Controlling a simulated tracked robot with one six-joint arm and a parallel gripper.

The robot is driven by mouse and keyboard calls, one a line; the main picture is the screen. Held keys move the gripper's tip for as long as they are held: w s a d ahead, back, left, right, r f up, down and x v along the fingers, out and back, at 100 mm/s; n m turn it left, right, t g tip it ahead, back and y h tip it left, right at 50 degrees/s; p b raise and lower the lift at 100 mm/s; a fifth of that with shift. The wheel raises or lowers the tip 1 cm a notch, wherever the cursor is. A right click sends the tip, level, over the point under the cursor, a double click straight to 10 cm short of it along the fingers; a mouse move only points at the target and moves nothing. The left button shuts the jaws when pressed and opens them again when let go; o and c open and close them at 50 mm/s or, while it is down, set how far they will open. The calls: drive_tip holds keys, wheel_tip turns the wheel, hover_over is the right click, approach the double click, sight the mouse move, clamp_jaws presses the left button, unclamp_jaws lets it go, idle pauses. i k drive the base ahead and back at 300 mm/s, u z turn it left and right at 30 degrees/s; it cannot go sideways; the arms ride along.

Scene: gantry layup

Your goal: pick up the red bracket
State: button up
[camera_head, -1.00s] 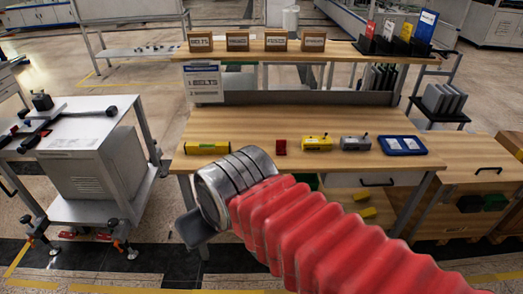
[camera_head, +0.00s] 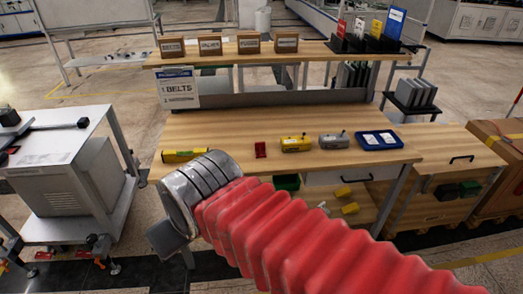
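A small red bracket (camera_head: 260,150) lies on the wooden workbench top (camera_head: 230,133), between the yellow level at left and a yellow block at right. My arm, in a red ribbed sleeve with a grey banded wrist, reaches in from the lower right. The dark end of my gripper (camera_head: 168,240) shows at the lower left of the wrist, in front of the bench's front edge and apart from the bracket. Its fingers cannot be made out, nor whether it is open or shut.
On the bench are a yellow level (camera_head: 184,155), a yellow block (camera_head: 296,144), a grey block (camera_head: 334,141) and a blue tray (camera_head: 380,140). A shelf with labelled boxes (camera_head: 210,44) stands behind. A white cart (camera_head: 75,185) stands left. The bench's middle is clear.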

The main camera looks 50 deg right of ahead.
sight(260, 147)
drive_tip(key=i, duration=1.6)
drive_tip(key=u, duration=0.05)
